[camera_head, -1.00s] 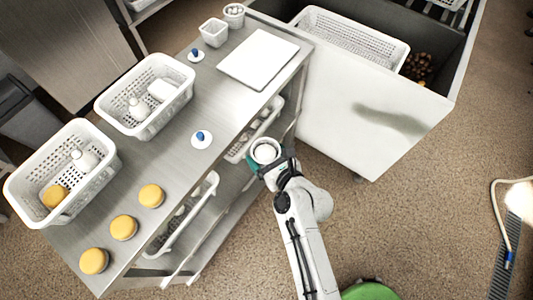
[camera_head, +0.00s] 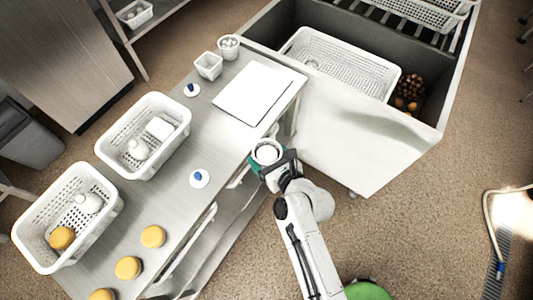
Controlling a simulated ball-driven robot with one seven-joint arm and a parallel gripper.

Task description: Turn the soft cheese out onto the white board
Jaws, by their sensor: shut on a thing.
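The white board (camera_head: 246,104) lies flat and bare near the far end of the steel table. My gripper (camera_head: 265,160) is shut on a round white cup-like mould (camera_head: 267,151), held upright beside the table's right edge, short of the board. A pale round mass shows inside the mould's rim; whether it is the soft cheese I cannot tell for sure.
Two perforated white baskets (camera_head: 173,101) stand on the table's left side. Yellow cheeses (camera_head: 153,236) sit at the near end. A white disc with a blue knob (camera_head: 199,178) lies mid-table. Small tubs (camera_head: 209,66) stand behind the board.

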